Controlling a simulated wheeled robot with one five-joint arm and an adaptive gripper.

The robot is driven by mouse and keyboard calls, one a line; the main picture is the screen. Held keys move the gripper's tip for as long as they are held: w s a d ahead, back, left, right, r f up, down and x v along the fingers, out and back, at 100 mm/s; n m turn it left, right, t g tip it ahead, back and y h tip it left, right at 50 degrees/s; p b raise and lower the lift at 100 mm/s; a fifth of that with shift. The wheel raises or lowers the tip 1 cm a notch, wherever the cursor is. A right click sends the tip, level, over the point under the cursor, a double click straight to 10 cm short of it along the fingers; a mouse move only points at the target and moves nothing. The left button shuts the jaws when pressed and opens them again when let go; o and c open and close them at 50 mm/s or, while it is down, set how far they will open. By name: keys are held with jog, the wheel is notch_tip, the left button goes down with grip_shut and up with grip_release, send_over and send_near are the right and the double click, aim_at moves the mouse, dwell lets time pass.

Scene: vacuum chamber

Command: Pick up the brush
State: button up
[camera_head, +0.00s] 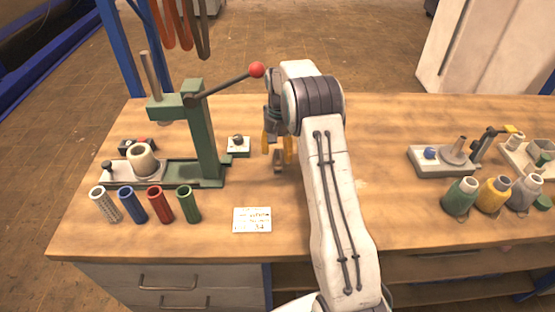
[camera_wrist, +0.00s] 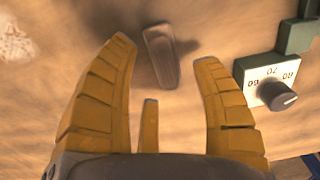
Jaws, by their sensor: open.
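A small grey-brown oblong thing, which I take for the brush (camera_wrist: 161,58), lies on the wooden table. In the wrist view it is ahead of the palm, between the tips of the yellow fingers, with a dark shadow around it. My gripper (camera_wrist: 168,50) is open and empty, its fingers spread to either side of the brush with gaps. In the head view my gripper (camera_head: 277,146) points down over the table, and the brush (camera_head: 278,161) shows partly below the fingers. My arm hides some of this area. I cannot tell the exact height of the fingertips above the table.
A green lever press (camera_head: 205,140) with a red-knobbed handle stands left of my gripper. A small dial box (camera_head: 238,146) sits between them, also close by in the wrist view (camera_wrist: 272,85). Coloured tubes (camera_head: 160,204), a white card (camera_head: 252,220) and bottles (camera_head: 493,194) stand elsewhere.

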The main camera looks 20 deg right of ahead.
jog(key=shift+f, duration=1.05)
jog(key=shift+c, duration=0.3)
grip_shut()
